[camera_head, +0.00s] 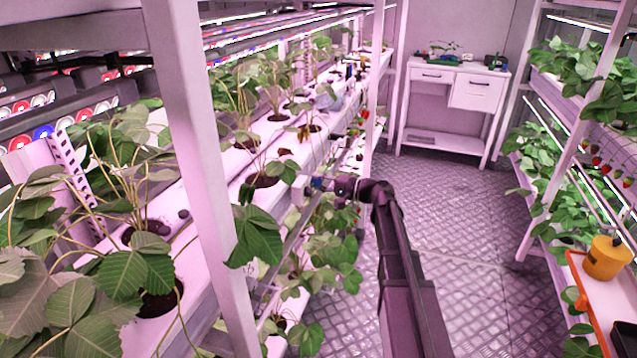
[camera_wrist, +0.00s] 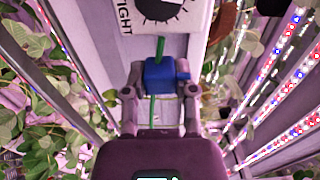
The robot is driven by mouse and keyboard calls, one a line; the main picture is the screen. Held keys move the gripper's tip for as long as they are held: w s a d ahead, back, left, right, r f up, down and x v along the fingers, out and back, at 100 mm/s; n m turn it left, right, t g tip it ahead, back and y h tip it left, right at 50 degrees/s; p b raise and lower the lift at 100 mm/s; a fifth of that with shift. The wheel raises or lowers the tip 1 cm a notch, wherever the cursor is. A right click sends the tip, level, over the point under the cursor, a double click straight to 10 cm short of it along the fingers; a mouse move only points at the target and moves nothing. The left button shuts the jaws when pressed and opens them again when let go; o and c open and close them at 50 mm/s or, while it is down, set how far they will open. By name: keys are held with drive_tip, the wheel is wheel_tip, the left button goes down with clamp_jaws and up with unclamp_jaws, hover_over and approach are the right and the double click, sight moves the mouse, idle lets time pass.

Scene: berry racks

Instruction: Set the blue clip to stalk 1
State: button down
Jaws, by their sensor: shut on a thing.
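The blue clip (camera_wrist: 160,74) is between the fingers of my gripper (camera_wrist: 160,92) in the wrist view, and the gripper is shut on it. A thin green stalk (camera_wrist: 160,47) shows above the clip and again below it, in line with it. I cannot tell whether the clip is around the stalk or only in front of it. No stalk number is readable. In the head view my gripper (camera_head: 322,184) is at the edge of the left rack, with a small blue spot at its tip. The stalk is not clear there.
A white card with a dial and the word "TIGHT" (camera_wrist: 165,14) is just beyond the clip. The left rack's white post (camera_head: 195,150) and leafy plants (camera_head: 255,235) crowd the arm's left. The aisle floor (camera_head: 470,240) is clear. An orange-edged tray (camera_head: 590,308) is at right.

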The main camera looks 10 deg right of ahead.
drive_tip(key=w+d, duration=0.3)
drive_tip(key=w, duration=0.3)
drive_tip(key=shift+d, duration=0.15)
drive_tip(key=shift+c, duration=2)
unclamp_jaws()
drive_tip(key=shift+s+d, duration=0.15)
drive_tip(key=v, duration=1.1)
drive_tip(key=shift+d, duration=0.3)
drive_tip(key=shift+s, duration=0.15)
